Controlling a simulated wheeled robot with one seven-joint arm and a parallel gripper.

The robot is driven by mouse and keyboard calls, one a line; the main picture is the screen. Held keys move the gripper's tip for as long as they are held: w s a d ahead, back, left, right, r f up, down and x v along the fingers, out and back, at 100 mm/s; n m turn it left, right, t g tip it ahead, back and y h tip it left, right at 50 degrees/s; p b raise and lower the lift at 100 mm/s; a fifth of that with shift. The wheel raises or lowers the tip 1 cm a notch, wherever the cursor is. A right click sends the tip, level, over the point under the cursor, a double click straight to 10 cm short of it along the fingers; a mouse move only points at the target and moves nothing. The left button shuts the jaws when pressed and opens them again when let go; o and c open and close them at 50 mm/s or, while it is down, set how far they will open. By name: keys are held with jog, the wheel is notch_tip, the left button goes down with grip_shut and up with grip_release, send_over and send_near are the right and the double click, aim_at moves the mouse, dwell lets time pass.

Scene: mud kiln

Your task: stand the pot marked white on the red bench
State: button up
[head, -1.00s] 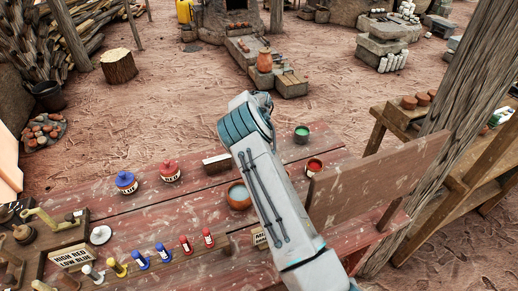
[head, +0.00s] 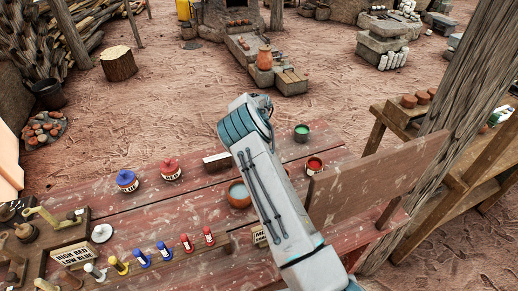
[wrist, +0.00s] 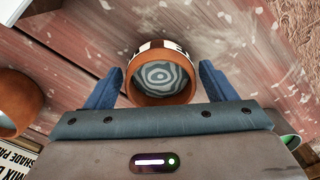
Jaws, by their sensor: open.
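In the wrist view a terracotta pot (wrist: 160,93) stands on the red bench (wrist: 235,35) between my fingers. The pot's mouth shows grey rings. My gripper (wrist: 160,72) is open, with one finger on each side of the pot; I cannot tell whether either touches it.
An upright board (head: 375,180) is at right.

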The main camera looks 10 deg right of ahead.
notch_tip(320, 180, up, 12)
jog(key=b, duration=0.2)
jog(key=shift+f, duration=0.25)
